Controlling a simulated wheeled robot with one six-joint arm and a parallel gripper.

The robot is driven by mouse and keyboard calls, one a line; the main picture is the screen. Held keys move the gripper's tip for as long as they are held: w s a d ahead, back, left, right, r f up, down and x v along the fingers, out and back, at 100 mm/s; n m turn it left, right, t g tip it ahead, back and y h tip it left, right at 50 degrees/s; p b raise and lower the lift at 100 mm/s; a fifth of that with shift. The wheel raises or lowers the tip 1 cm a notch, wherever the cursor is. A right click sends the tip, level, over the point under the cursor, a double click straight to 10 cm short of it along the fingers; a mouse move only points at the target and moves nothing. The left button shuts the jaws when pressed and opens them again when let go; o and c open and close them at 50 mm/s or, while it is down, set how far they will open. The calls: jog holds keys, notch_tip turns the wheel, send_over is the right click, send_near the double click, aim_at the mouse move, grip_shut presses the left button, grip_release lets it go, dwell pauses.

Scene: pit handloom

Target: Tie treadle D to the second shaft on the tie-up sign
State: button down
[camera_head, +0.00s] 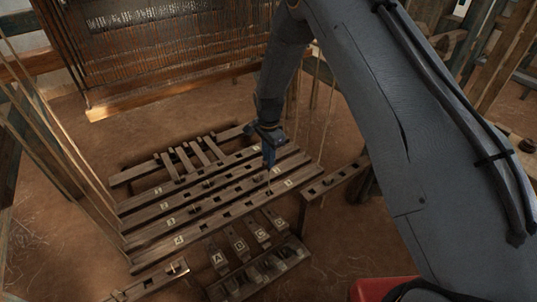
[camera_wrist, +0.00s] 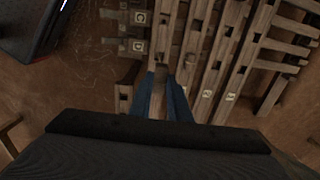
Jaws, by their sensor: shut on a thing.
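My gripper (camera_head: 268,160) points down over the right part of the row of slotted, numbered wooden bars (camera_head: 205,207). In the wrist view its blue fingers (camera_wrist: 168,78) are shut on a small thin piece, mostly hidden between them; I cannot tell its exact shape. In the head view a pale sliver shows below the fingertips, close over the bars. I cannot make out a tie-up sign in either view.
The loom's warp and front beam (camera_head: 175,90) stand behind. Slanting cords (camera_head: 60,135) run down at the left. A short slotted rail (camera_head: 335,180) lies to the right and another (camera_head: 150,283) at the front left. The brown floor is open at the left.

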jog(key=shift+d+f+b, duration=0.2)
jog(key=shift+f+b, duration=0.4)
jog(key=shift+f, duration=0.4)
notch_tip(320, 180, down, 14)
jog(key=b, duration=0.8)
jog(key=shift+f, duration=0.2)
dwell(0.3)
dwell(0.3)
jog(key=c, duration=1.6)
grip_release()
jog(key=shift+r, duration=0.1)
jog(key=shift+r+p, duration=0.65)
jog(key=shift+r, duration=3.3)
